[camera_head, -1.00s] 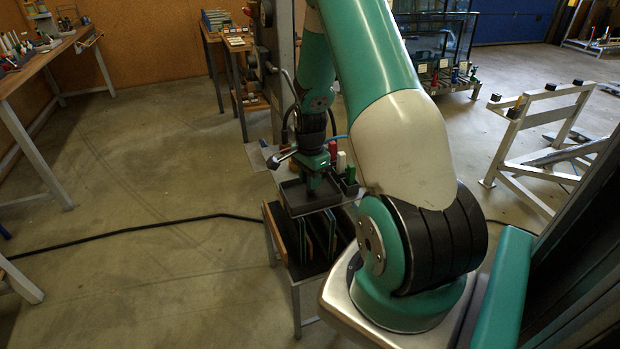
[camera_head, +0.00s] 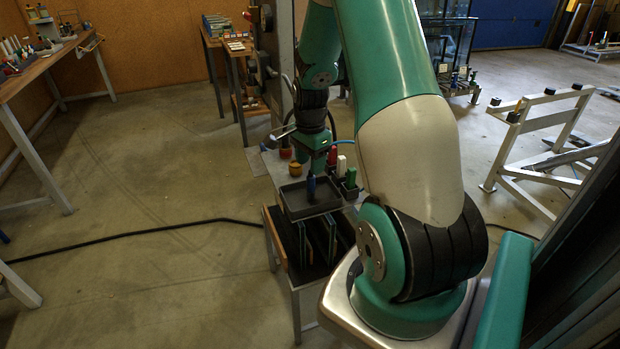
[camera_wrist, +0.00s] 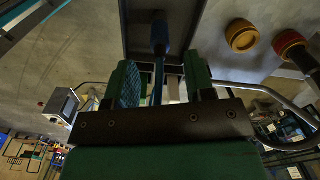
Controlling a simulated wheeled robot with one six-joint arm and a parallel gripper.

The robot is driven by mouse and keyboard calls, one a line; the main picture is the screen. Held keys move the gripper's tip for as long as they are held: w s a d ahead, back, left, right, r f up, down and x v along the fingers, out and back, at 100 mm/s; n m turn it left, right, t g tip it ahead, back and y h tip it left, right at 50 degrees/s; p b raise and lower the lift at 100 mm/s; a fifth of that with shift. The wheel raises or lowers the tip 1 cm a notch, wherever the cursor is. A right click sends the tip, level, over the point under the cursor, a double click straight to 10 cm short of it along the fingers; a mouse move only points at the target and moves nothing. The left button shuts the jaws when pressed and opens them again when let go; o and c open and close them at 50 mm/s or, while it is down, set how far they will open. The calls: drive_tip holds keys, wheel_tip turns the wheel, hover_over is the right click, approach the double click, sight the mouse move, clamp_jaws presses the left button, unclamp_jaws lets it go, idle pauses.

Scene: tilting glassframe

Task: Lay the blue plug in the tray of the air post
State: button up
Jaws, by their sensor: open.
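The blue plug (camera_head: 311,187) is in the dark shallow tray (camera_head: 292,207) of the air post, near its back edge. In the wrist view the plug (camera_wrist: 159,34) shows against the tray floor, with a blue stem running back toward my fingers. I cannot tell whether it lies flat or leans. My gripper (camera_head: 318,165) is just behind and above the plug. In the wrist view its two green fingers (camera_wrist: 162,82) stand apart, with gaps on either side of the blue stem.
Red, white and green-handled things (camera_head: 342,165) stand in holders right of the tray. A rack with upright panels (camera_head: 318,240) is below. Open floor lies to the left.

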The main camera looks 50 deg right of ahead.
wheel_tip(320, 180, up, 5)
drive_tip(key=shift+r, duration=0.1)
drive_tip(key=a+r+n+y, duration=0.1)
drive_tip(key=a+r+n, duration=0.25)
drive_tip(key=a, duration=0.35)
drive_tip(key=a+r+n+t, duration=0.1)
drive_tip(key=a+r+n, duration=0.1)
drive_tip(key=a+n, duration=0.45)
drive_tip(key=a+r+n+y, duration=0.1)
drive_tip(key=a+r+n, duration=0.2)
drive_tip(key=a, duration=0.6)
drive_tip(key=s+a+r+n+g+y, duration=0.1)
drive_tip(key=s+a+r+n, duration=0.3)
drive_tip(key=s+a+n, duration=1.1)
drive_tip(key=shift+s+a+r+y, duration=0.15)
drive_tip(key=shift+a+y, duration=0.35)
drive_tip(key=shift+y, duration=0.1)
